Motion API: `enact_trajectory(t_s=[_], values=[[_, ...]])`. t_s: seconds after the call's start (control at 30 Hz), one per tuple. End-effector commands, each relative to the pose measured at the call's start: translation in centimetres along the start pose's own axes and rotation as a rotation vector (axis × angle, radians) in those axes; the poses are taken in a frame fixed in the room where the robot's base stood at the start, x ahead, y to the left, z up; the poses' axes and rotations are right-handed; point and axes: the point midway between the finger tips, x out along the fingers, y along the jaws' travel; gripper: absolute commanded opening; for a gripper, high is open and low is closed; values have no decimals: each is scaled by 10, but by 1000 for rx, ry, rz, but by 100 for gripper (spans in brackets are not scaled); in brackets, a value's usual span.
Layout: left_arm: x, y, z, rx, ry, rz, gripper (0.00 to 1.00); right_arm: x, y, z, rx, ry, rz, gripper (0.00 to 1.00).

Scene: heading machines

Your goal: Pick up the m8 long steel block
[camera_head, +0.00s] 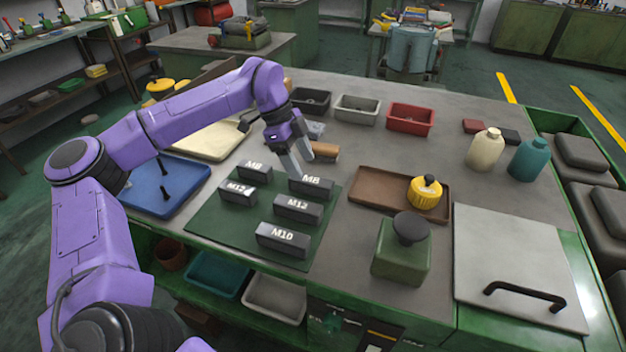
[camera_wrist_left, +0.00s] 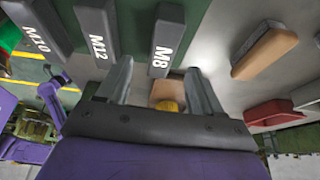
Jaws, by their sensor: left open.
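The long M8 steel block (camera_head: 311,187) is a dark grey bar with white lettering, lying at the right back part of the green mat (camera_head: 262,248). It also shows in the left wrist view (camera_wrist_left: 168,38), with one end near the gap between my fingers. My left gripper (camera_head: 299,166) is open and empty, just behind and above this block. In the left wrist view the two fingers (camera_wrist_left: 158,70) are spread wide, with the block's end ahead of the gap. A shorter M8 block (camera_head: 254,171) lies to the left. My right gripper is not in view.
On the mat also lie a short M12 block (camera_head: 238,193), a long M12 block (camera_head: 298,209) and an M10 block (camera_head: 283,240). A tan wooden piece (camera_head: 324,151) lies close behind the gripper. A brown tray (camera_head: 375,198) stands to the right, a blue tray (camera_head: 190,178) to the left.

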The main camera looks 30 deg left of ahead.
Motion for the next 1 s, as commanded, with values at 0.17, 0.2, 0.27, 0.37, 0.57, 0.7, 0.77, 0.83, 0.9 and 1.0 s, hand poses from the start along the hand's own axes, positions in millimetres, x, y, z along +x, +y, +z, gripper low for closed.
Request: enact_trajectory(t_s=[0.17,0.2,0.27,0.37,0.57,0.7,0.77,0.83,0.9,1.0], values=[[20,0,-1,1,-1,5,66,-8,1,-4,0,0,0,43],[27,1,-1,0,-1,6,66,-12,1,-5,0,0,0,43],[38,1,-1,0,-2,7,66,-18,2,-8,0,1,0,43],[56,0,0,-1,-1,4,66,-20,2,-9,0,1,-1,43],[65,0,2,-4,0,-2,66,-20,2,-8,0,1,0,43],[65,0,2,-3,0,-1,66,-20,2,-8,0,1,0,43],[65,0,2,-3,0,-1,66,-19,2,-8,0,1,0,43],[66,0,2,-3,0,-2,66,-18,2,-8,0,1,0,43],[67,0,2,-3,0,-2,66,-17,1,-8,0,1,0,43],[67,0,2,-2,0,-2,53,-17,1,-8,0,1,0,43]])
